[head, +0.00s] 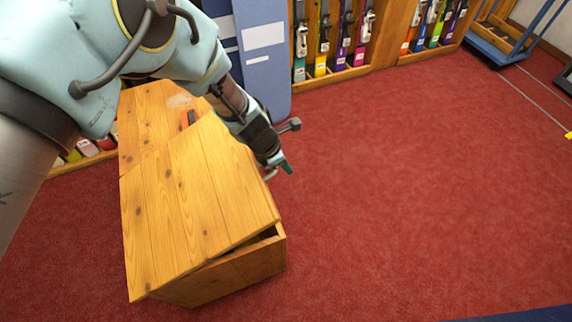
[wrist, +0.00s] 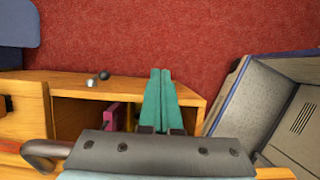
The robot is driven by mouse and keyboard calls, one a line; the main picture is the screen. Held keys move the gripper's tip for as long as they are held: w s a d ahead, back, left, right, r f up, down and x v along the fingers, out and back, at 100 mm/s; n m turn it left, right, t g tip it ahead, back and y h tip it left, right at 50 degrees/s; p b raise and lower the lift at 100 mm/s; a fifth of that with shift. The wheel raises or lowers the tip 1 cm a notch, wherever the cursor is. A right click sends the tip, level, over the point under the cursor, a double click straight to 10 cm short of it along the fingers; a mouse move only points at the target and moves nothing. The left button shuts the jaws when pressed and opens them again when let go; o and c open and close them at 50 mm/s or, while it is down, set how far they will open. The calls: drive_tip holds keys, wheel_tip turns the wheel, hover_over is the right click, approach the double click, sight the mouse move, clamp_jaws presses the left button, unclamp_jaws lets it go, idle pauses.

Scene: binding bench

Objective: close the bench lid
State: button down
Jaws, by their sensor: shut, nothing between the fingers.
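The wooden bench (head: 225,277) stands on the red carpet in the head view. Its plank lid (head: 190,200) is tilted, with a dark wedge-shaped gap under its edge at the front right. My gripper (head: 287,166) is beside the lid's right edge, over the carpet; I cannot tell whether it touches the lid. In the wrist view my teal fingers (wrist: 160,98) are together and empty, in front of an open wooden compartment (wrist: 70,112) with pink and yellow things inside. I cannot tell for certain whether this compartment is the bench's inside.
A red-orange item (head: 188,118) lies on the wood behind the lid. Blue panels (head: 262,50) and a rack of colourful skis (head: 340,35) stand at the back. A grey bin-like box (wrist: 285,110) shows at right in the wrist view. The carpet right of the bench is clear.

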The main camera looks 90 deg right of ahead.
drive_tip(key=shift+s+f+b, duration=0.1)
drive_tip(key=shift+f+b, duration=0.25)
drive_tip(key=shift+f, duration=0.6)
